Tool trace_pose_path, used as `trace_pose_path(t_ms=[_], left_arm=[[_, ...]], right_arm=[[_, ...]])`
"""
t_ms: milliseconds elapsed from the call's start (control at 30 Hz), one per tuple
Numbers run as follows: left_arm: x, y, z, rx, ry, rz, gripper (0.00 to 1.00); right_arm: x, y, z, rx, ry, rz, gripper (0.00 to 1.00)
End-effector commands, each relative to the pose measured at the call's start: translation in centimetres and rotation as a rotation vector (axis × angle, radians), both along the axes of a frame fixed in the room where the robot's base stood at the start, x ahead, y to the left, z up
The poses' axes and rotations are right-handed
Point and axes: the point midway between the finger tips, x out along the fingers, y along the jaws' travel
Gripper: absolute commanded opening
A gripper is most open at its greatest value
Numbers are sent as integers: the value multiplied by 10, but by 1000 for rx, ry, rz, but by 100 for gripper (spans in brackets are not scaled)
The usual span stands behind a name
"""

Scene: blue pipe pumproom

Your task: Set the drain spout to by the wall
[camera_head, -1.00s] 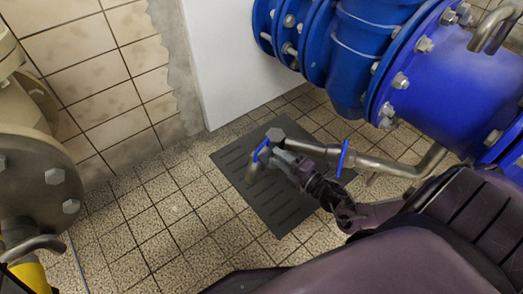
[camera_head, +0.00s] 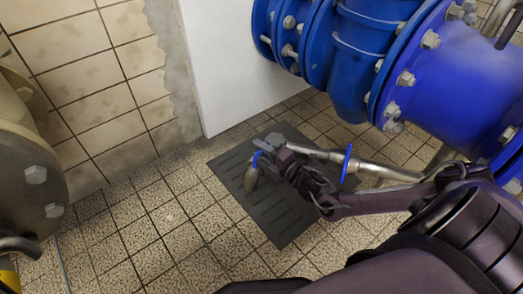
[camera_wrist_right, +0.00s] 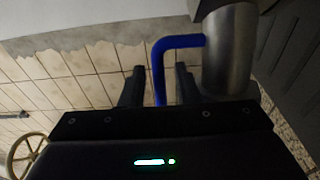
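The drain spout (camera_head: 250,181) is a short, bent metal outlet at the end of a metal pipe (camera_head: 375,171), above a dark floor grate. A blue handle (camera_head: 257,158) is fixed to it. My right gripper (camera_head: 270,158) is at the handle and hides part of the spout. In the right wrist view, the blue handle (camera_wrist_right: 158,72) is a bent bar joined to the metal spout (camera_wrist_right: 229,50). It passes between the two fingers of my right gripper (camera_wrist_right: 158,88), with a gap visible on each side, so the gripper is open around it. My left gripper is not in view.
The dark grate (camera_head: 282,222) lies in the tiled floor. A white panel (camera_head: 235,65) and tiled wall (camera_head: 90,75) stand behind. Large blue flanged pipes (camera_head: 350,60) are at upper right, a beige flanged pipe (camera_head: 25,170) at left. A blue ring (camera_head: 346,163) is on the metal pipe.

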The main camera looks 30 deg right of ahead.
Motion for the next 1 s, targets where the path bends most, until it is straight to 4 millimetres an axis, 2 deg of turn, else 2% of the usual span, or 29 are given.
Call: trace_pose_path(t_ms=[33, 200, 667, 1000], left_arm=[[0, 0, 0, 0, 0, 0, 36], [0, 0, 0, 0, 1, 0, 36], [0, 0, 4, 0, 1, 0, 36], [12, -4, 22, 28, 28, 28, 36]], right_arm=[[0, 0, 0, 0, 0, 0, 22], [0, 0, 0, 0, 0, 0, 0], [0, 1, 1, 3, 1, -20, 0], [13, 5, 3, 7, 3, -204, 0]])
